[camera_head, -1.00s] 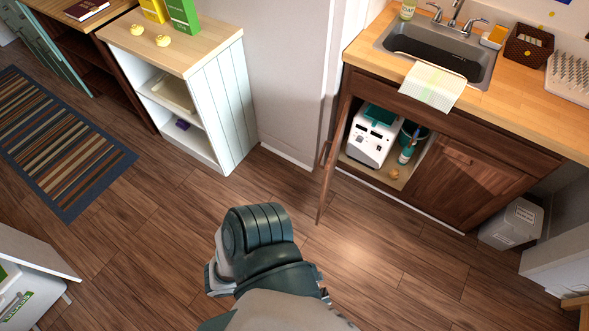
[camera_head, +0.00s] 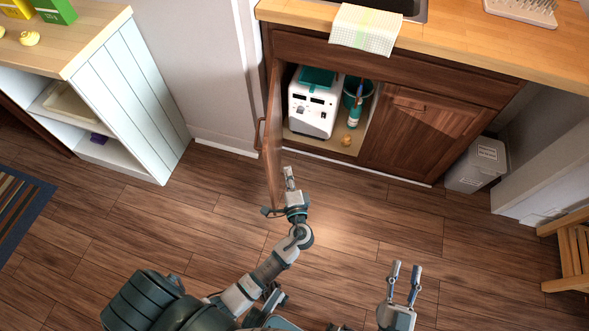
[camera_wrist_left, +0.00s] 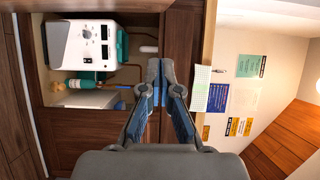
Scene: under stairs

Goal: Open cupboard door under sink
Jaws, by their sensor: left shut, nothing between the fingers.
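The left cupboard door (camera_head: 275,140) under the sink stands wide open, seen nearly edge-on, with its handle (camera_head: 259,134) on its left, outer side. The right cupboard door (camera_head: 418,138) is shut. My left gripper (camera_head: 289,172) is shut and empty, by the inner side of the open door, near its lower front edge; whether it touches the door I cannot tell. In the left wrist view its fingertips (camera_wrist_left: 160,68) meet in front of the sideways cupboard. My right gripper (camera_head: 405,266) is open and empty above the floor, in front of the shut door.
Inside the cupboard are a white machine (camera_head: 313,104), a teal bucket (camera_head: 359,92), a bottle (camera_head: 354,116) and a small yellowish item (camera_head: 346,140). A grey bin (camera_head: 476,163) stands right. A white shelf (camera_head: 138,95) is left, a wooden stool (camera_head: 571,254) far right. The floor between is clear.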

